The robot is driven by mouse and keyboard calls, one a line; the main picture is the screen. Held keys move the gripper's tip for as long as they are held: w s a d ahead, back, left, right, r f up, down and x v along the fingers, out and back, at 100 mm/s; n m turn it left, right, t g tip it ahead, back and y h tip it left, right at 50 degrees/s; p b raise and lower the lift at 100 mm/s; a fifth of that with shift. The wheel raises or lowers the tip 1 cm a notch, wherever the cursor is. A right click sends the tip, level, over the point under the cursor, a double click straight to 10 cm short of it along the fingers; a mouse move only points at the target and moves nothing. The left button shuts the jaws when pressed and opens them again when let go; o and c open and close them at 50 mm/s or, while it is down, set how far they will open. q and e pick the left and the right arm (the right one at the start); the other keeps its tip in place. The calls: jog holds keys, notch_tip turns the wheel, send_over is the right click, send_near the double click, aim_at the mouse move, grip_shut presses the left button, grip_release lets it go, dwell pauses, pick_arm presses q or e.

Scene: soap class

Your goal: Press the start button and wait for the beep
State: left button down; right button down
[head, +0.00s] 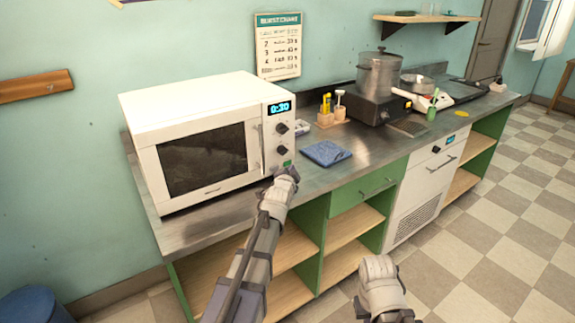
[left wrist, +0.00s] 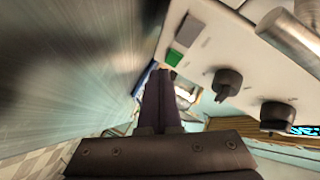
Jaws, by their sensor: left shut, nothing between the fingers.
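A white microwave (head: 200,140) stands on the left of the steel counter with its door shut. Its lit display (head: 280,107) appears to read 0:30. The green start button (head: 287,163) is low on its control panel and also shows in the left wrist view (left wrist: 173,57). My left gripper (head: 285,170) is shut and empty. Its fingertips are right at the green button in the left wrist view (left wrist: 162,73); I cannot tell whether they touch it. My right gripper (head: 382,290) is low in the head view, away from the counter, its fingers unclear.
Two dark knobs (head: 282,128) sit above the button, beside the door handle. A folded blue cloth (head: 326,153) lies right of the microwave. A pot (head: 379,75) stands on a black burner further right. The counter's front strip is clear around the cloth.

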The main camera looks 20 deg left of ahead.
pick_arm(q)
jog(key=shift+w+a, duration=0.1)
jog(key=shift+w+a, duration=0.2)
jog(key=shift+a, duration=0.05)
dwell(0.3)
